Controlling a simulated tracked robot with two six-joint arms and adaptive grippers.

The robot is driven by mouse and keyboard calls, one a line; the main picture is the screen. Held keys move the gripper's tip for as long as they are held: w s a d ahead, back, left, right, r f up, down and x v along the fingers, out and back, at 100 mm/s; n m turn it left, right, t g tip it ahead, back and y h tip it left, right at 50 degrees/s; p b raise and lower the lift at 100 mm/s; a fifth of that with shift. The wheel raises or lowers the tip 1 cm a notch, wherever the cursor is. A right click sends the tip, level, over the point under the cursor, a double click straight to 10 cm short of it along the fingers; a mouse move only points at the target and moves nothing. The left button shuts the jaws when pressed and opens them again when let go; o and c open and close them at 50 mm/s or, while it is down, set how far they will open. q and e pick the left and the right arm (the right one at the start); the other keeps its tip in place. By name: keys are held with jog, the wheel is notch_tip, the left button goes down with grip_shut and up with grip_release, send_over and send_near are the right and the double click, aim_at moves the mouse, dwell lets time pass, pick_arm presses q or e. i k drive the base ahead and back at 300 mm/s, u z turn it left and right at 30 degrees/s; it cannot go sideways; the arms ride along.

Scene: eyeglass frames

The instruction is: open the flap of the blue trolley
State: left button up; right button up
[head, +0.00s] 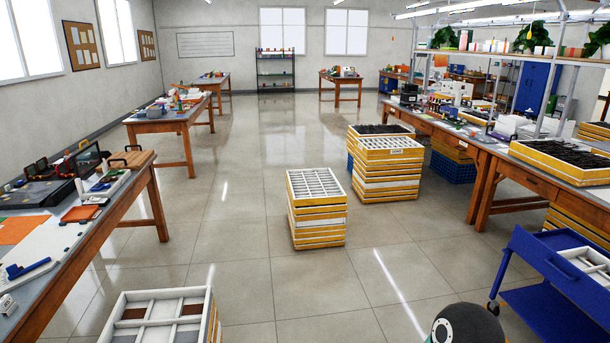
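The blue trolley (535,300) stands at the lower right, cut off by the right edge of the head view. A blue panel with a bar handle (562,271) runs along its upper side facing me. I cannot tell whether this panel is the flap, or whether it is open or shut. A white and grey tray (590,264) sits in the top of the trolley, and a lower blue shelf and a dark caster show below. A dark rounded part of my own arm shows at the bottom edge, left of the trolley. Neither gripper is in view.
Stacks of yellow and white trays stand on the floor at centre (317,222), behind it (388,172) and at lower left (160,312). Workbenches line the left (140,200) and right (482,190). Tiled floor left of the trolley is clear.

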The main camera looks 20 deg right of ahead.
aim_at(591, 296)
jog(key=u, duration=0.15)
jog(key=i, duration=0.85)
jog(key=z, duration=2.1)
jog(key=i, duration=2.35)
jog(key=u, duration=0.4)
